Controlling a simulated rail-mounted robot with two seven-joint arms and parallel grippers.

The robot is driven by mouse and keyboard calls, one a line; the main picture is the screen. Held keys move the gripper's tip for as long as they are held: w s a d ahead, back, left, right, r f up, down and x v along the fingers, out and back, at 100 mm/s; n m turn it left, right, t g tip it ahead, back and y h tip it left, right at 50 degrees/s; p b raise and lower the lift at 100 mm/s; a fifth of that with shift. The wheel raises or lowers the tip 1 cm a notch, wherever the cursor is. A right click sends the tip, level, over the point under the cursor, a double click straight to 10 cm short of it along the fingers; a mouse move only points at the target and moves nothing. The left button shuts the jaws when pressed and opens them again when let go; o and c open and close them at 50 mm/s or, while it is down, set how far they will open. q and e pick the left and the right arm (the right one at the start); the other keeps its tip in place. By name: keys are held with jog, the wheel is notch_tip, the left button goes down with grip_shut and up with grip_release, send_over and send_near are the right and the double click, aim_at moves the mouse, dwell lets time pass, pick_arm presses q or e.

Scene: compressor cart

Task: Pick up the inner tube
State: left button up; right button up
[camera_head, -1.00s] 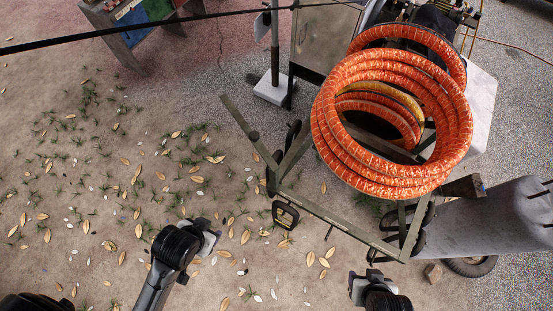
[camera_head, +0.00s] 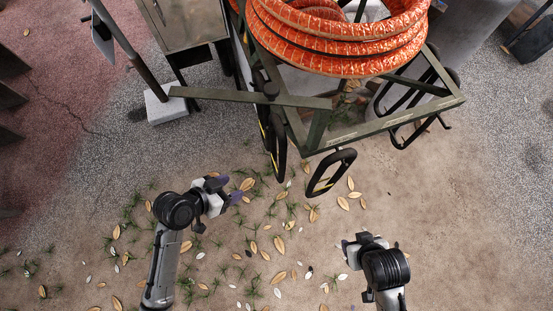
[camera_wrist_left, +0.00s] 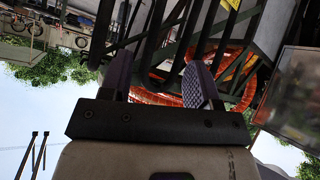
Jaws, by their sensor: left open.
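A black loop (camera_head: 330,172) with yellow marks hangs at the near edge of the green cart frame (camera_head: 375,125); it looks like an inner tube. More dark loops (camera_head: 277,140) hang just left of it, and I cannot tell them apart clearly. My left gripper (camera_head: 230,189) is left of these loops, apart from them, its fingers pointing right. In the left wrist view its two fingers (camera_wrist_left: 160,80) are spread with nothing between them. My right gripper (camera_head: 346,250) is below the loop, apart from it; its jaw gap is unclear.
A coiled orange hose (camera_head: 330,50) rests on the cart. A grey cabinet (camera_head: 185,22) and a post on a white block (camera_head: 165,104) stand at upper left. Leaves and grass tufts cover the open ground below.

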pick_arm(q)
jog(key=w+d+f+m+t+h+b, duration=0.25)
jog(key=w+f+h+b, duration=0.45)
jog(key=w+f+b, duration=1.3)
jog(key=w+d+r+b, duration=0.2)
jog(key=d+r+b, duration=0.3)
jog(key=d+b, duration=0.3)
jog(key=d+m, duration=0.1)
jog(key=d, duration=0.1)
jog(key=shift+d+t, duration=0.35)
jog(key=shift+d, duration=0.05)
jog(key=shift+c, duration=0.5)
jog(key=shift+w, duration=0.1)
jog(key=c, duration=0.8)
grip_shut()
